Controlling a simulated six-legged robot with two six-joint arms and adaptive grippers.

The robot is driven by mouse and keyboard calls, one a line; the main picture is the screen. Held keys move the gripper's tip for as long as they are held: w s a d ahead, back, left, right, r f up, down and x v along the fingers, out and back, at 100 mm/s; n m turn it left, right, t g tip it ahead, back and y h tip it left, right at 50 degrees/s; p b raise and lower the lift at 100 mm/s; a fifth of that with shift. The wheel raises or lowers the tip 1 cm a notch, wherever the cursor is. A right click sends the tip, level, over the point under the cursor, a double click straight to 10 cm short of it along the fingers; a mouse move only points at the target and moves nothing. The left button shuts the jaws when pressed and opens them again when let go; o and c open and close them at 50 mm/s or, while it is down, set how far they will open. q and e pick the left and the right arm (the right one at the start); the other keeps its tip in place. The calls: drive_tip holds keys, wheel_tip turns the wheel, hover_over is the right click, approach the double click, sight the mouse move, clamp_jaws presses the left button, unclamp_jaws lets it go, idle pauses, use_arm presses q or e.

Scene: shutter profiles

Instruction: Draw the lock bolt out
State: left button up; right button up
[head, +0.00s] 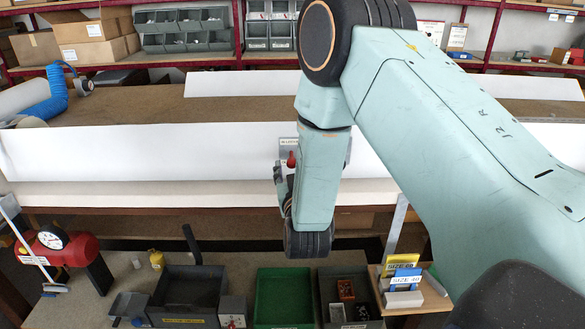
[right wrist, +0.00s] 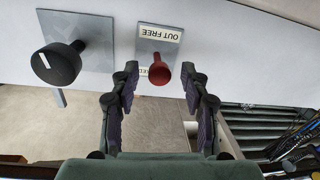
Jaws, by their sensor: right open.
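The lock bolt has a red knob (right wrist: 160,74) and sits on a small grey plate (right wrist: 157,42) on a white panel. A label reading "OUT FREE" is on the plate; a second label is mostly hidden behind the knob. My right gripper (right wrist: 163,76) is open, one finger on each side of the red knob, with gaps to both. In the head view the red knob (head: 291,160) shows just above my right gripper (head: 282,180), and my arm hides part of the plate. My left gripper is not in view.
A black round knob (right wrist: 57,65) on its own plate stands to the left in the right wrist view. Below the panel are a green bin (head: 283,298), a grey bin (head: 190,290) and a stand with yellow and blue "SIZE" cards (head: 403,278).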

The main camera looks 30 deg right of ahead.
drive_tip(key=v, duration=1.2)
drive_tip(key=shift+d, duration=0.1)
drive_tip(key=s+a+f+n+g+y, duration=0.1)
drive_tip(key=s+a+f+g+y, duration=0.2)
drive_tip(key=f, duration=0.6)
drive_tip(key=s+a+f+n+g+y, duration=0.1)
drive_tip(key=s+f+g+y, duration=0.1)
drive_tip(key=s+f+g, duration=0.5)
drive_tip(key=s+a+f+g+y, duration=0.1)
drive_tip(key=s+f+g, duration=0.2)
drive_tip(key=s, duration=0.6)
drive_tip(key=s+a+f+n+g+y, duration=0.1)
drive_tip(key=s+a+f+g+y, duration=0.1)
drive_tip(key=s+f, duration=0.6)
drive_tip(key=shift+s+g, duration=0.5)
drive_tip(key=shift+s, duration=0.2)
